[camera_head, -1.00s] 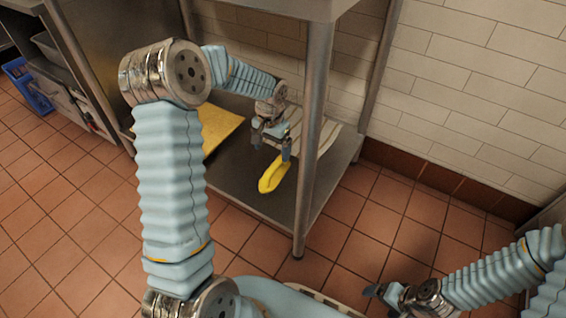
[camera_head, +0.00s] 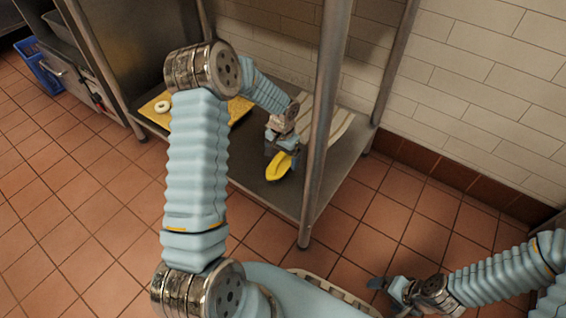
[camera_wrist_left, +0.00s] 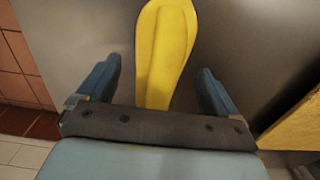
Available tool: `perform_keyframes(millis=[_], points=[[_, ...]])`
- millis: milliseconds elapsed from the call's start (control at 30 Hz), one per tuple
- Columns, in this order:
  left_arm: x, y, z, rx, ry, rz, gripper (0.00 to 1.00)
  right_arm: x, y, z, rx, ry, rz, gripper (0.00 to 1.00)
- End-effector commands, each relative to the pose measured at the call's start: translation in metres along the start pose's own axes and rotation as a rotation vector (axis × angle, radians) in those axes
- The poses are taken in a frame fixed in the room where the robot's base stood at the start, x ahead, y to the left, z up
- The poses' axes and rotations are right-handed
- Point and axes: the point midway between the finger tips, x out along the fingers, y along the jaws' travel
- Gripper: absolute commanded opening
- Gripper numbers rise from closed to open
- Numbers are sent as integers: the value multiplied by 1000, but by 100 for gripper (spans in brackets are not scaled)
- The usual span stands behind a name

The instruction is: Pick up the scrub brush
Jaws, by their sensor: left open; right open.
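A yellow scrub brush (camera_head: 280,166) lies on the grey metal lower shelf, near the shelf's front edge in the head view. In the left wrist view the brush (camera_wrist_left: 165,50) lies lengthwise between the two blue fingers, with a gap on each side. My left gripper (camera_head: 284,155) is over the brush's inner end; that end is hidden. The left gripper (camera_wrist_left: 158,85) is open and holds nothing. My right gripper (camera_head: 386,284) is open and empty at the lower right, over the floor and away from the shelf.
A metal post (camera_head: 322,120) stands just right of the brush. A yellow board (camera_head: 187,108) with a white ring-shaped thing (camera_head: 162,106) lies left on the shelf. A striped pale thing (camera_head: 326,125) lies behind the gripper. A blue bin (camera_head: 42,68) stands far left.

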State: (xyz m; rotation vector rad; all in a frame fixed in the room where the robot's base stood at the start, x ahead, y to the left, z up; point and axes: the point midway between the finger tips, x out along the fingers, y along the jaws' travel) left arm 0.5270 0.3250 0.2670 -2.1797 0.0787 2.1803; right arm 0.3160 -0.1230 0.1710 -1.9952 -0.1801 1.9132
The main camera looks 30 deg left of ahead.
Motion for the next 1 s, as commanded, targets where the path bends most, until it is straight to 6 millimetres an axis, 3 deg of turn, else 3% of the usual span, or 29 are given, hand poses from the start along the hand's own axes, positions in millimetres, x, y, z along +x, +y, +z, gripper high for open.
perform_keyframes(millis=[100,300,767,1000], points=[[14,0,0,0,0,1,93,3,1,0,0,1,0,88],[14,0,0,0,1,0,92,3,1,0,0,1,0,88],[13,0,0,1,1,0,24,2,1,0,0,1,0,88],[10,0,0,1,1,0,23,2,1,0,0,1,0,88]])
